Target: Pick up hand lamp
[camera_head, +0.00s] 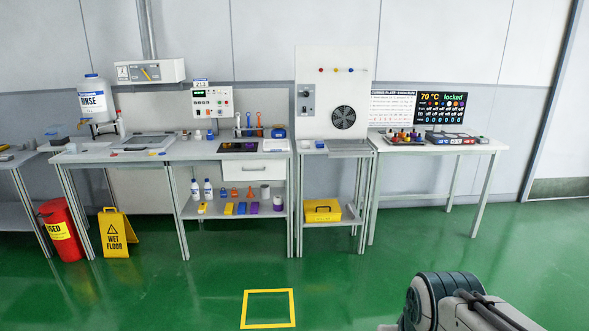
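I cannot make out a hand lamp for certain; objects on the benches are small at this distance. Upright tools with blue and orange handles (259,121) stand at the back of the middle bench (180,155). A small blue and white item (278,132) lies at that bench's right end. Part of my arm shows at the lower right, well in front of the benches. My gripper is out of view, so its opening and any contents are hidden.
A yellow wet floor sign (116,235) and a red bin (62,232) stand at left. A yellow box (322,211) sits on a low shelf. The right table (475,147) holds coloured items and trays. Green floor with a yellow square outline (268,292) is clear in front.

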